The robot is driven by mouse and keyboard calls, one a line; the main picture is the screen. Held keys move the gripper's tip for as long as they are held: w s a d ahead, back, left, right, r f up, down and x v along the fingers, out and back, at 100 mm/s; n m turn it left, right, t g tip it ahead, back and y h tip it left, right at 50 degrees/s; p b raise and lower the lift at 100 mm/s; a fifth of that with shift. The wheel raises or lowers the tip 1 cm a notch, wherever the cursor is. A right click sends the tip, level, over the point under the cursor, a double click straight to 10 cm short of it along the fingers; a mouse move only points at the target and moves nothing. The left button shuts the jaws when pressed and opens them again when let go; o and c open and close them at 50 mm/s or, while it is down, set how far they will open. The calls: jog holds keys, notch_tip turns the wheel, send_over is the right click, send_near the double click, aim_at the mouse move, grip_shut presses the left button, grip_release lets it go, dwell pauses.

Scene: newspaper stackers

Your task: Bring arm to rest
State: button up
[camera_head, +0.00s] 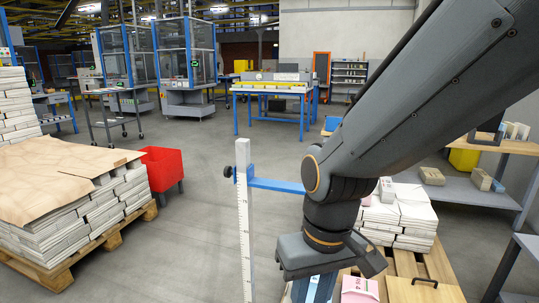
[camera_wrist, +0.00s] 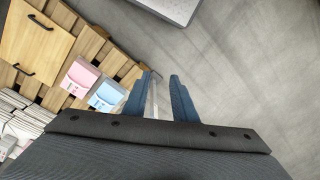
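My arm reaches in from the upper right of the head view and bends down at the elbow. My gripper (camera_wrist: 160,77) points downward, and its two blue fingers stand apart in the wrist view. I see nothing gripped between them; a thin pale strip shows in the gap, and I cannot tell how far below it is. In the head view the fingers are mostly hidden under the wrist. A pink packet (camera_head: 360,290) lies on a wooden surface beside the gripper. It also shows in the wrist view (camera_wrist: 80,77), next to a light blue packet (camera_wrist: 106,95).
A white graduated post (camera_head: 244,240) with a blue crossbar (camera_head: 278,186) stands left of my gripper. Paper stacks (camera_head: 402,215) lie on the right. A pallet of newspapers (camera_head: 60,205) and a red bin (camera_head: 163,170) are at left. The middle floor is clear.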

jog(key=s+d+r+m+h+p, duration=0.1)
jog(key=s+d+r+m+p, duration=0.1)
jog(key=d+r+p, duration=1)
notch_tip(320, 180, up, 4)
jog(key=m+p, duration=0.1)
jog(key=p, duration=0.6)
jog(key=shift+s+d+f+m, duration=0.15)
jog(key=shift+s+d+m, duration=0.05)
jog(key=shift+d+m, duration=0.1)
